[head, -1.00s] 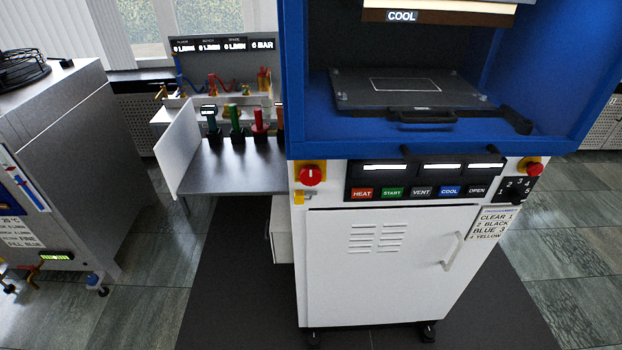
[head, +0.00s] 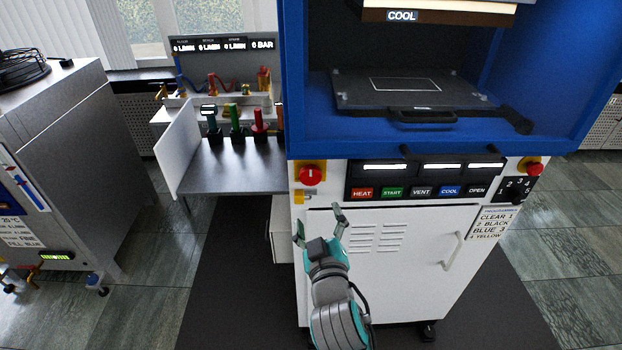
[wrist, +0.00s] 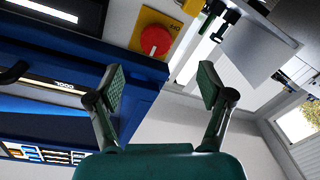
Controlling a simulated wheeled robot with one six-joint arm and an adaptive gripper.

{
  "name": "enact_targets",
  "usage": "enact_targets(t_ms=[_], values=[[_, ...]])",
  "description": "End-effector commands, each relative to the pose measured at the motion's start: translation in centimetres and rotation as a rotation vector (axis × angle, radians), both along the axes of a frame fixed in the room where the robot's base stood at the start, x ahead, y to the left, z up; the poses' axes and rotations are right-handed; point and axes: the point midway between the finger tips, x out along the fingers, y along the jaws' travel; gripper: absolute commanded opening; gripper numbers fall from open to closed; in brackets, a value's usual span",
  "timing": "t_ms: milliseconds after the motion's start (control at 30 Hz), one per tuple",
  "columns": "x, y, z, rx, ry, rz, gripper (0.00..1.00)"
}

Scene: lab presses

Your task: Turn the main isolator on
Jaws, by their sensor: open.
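The main isolator is a red rotary knob (head: 311,174) on a yellow plate at the upper left of the white press front, below the blue housing. In the wrist view the red knob (wrist: 154,40) on its yellow plate shows at the top, beyond and between the fingertips. My gripper (head: 318,222) is in front of the white cabinet door, below the knob in the head view. Its two fingers are spread wide and hold nothing. In the wrist view my gripper (wrist: 160,88) is also open and apart from the knob.
A button panel (head: 425,180) with HEAT, START, VENT, COOL and OPEN lies right of the knob. A red emergency stop (head: 533,168) is at the far right. A side table (head: 232,172) with several coloured handles stands left. A yellow padlock-like part (head: 299,196) hangs below the knob.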

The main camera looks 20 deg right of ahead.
Motion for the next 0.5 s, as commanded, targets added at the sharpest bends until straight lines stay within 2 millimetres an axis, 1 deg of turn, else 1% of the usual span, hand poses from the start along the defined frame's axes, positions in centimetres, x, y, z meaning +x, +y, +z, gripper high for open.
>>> enact_targets(t_ms=[33,100,267,367,500], values=[[0.5,0.1,0.7,-0.001,-0.006,-0.006,0.8],[0.8,0.1,1.2,-0.003,-0.009,-0.014,0.8],[1.7,-0.1,1.6,-0.003,-0.012,-0.02,0.8],[2.8,-0.3,1.5,-0.003,-0.01,-0.019,0.8],[5.2,-0.8,1.6,-0.003,-0.013,-0.019,0.8]])
